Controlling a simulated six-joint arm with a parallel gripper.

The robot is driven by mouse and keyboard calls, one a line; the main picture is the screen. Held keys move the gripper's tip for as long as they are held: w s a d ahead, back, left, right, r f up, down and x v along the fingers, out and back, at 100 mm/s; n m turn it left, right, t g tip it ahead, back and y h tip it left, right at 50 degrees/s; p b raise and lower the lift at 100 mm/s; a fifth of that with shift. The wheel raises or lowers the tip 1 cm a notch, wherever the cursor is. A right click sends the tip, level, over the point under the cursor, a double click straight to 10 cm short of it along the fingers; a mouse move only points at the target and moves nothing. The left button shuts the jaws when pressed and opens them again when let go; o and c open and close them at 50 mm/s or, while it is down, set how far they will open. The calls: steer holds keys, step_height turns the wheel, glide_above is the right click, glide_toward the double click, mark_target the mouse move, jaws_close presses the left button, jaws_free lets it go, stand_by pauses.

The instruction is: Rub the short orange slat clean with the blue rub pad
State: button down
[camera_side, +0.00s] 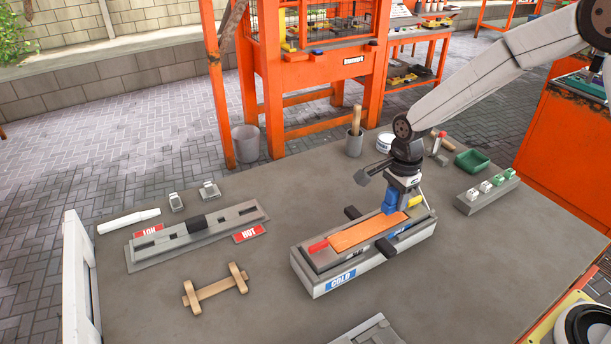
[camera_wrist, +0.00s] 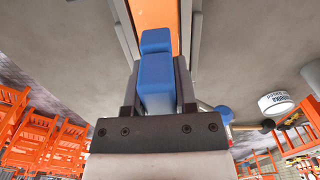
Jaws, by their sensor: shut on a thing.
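The short orange slat (camera_side: 366,232) lies flat in the grey block-shaped holder with the COLD label (camera_side: 340,280). It also shows in the wrist view (camera_wrist: 154,14), running away beyond the pad. My gripper (camera_side: 398,192) is at the slat's far right end and is shut on the blue rub pad (camera_side: 391,199). In the wrist view the pad (camera_wrist: 156,70) sits between the two fingers, over the slat. I cannot tell whether the pad touches the slat. No marks can be made out on the visible part of the slat.
A grey slotted fixture with a HOT label (camera_side: 249,233) lies to the left. A wooden piece (camera_side: 215,289) lies in front of it. A green tray (camera_side: 472,161), a grey cup with a wooden handle (camera_side: 354,143) and a white tub (camera_side: 384,143) stand behind. The front right tabletop is mostly clear.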

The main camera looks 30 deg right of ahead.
steer(key=shift+r, duration=2.85)
steer(key=c, duration=0.9)
jaws_free()
jaws_close()
steer(key=shift+r, duration=0.45)
